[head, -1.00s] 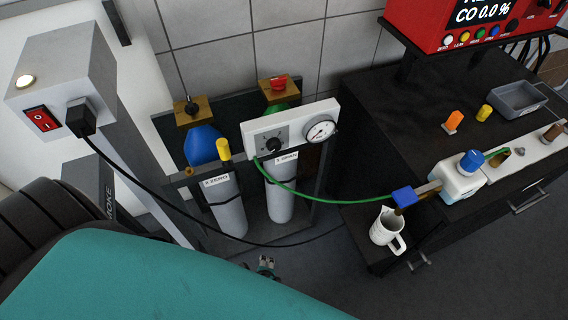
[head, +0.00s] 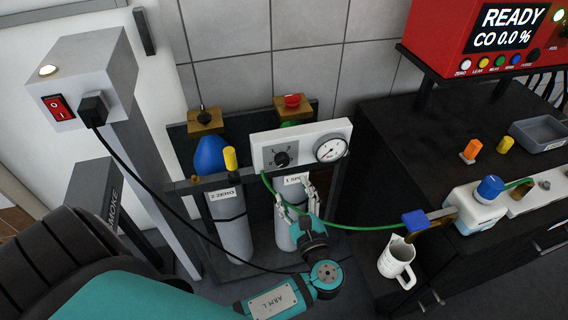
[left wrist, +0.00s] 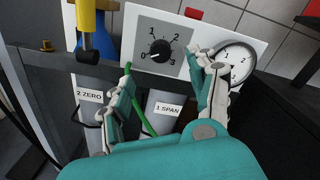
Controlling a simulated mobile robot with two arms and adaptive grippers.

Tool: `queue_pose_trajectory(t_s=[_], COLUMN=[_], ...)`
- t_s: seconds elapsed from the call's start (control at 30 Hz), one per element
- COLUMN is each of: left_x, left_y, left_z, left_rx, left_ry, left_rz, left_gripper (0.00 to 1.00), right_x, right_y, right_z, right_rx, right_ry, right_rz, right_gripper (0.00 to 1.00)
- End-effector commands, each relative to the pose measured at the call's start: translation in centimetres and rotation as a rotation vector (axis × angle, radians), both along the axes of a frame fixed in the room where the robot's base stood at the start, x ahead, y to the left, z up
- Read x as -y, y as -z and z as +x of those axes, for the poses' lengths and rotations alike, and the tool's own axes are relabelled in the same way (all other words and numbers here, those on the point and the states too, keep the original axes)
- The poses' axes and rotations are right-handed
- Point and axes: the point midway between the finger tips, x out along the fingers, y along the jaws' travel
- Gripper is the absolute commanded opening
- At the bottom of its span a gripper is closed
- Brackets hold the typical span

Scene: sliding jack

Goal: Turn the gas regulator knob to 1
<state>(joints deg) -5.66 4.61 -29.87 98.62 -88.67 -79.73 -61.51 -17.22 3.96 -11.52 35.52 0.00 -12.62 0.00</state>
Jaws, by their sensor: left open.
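My left gripper (head: 294,194) is open and empty, below the panel in front of the 1 SPAN cylinder (head: 287,236). In the left wrist view its fingers (left wrist: 164,68) are spread below and either side of the knob, not gripping it.
A green hose (head: 345,226) runs from the regulator to the right. A yellow-capped valve (head: 230,158) and the 2 ZERO cylinder (head: 234,228) stand left. A black cable (head: 160,198) hangs across the left. A mug (head: 396,262) and dark bench (head: 415,140) are right.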

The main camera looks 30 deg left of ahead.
Motion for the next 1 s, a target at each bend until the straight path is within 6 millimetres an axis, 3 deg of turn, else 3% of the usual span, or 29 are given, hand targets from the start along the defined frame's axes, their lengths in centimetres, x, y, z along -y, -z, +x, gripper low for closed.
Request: queue_pose_trajectory(t_s=[0.2,0.5,0.9,1.0], left_x=[-3.8,-7.1,-7.7,-7.7], left_y=[-0.2,0.0,0.1,0.1], left_z=[3.2,6.1,6.6,6.6], left_rx=[0.001,0.000,-0.001,0.000], left_ry=[-0.001,0.000,0.000,0.001], left_rz=[0.003,0.000,-0.002,-0.002], left_gripper=[0.60,0.60,0.60,0.48], right_x=[0.7,1.1,1.1,1.1], right_y=[-0.7,-1.1,-1.2,-1.1], right_z=[0.0,0.1,0.1,0.1], right_rx=[0.001,0.001,0.002,0.002], right_ry=[-0.002,-0.004,-0.003,-0.003], right_rz=[-0.008,-0.014,-0.013,-0.013], right_gripper=[0.55,0.55,0.55,0.55])
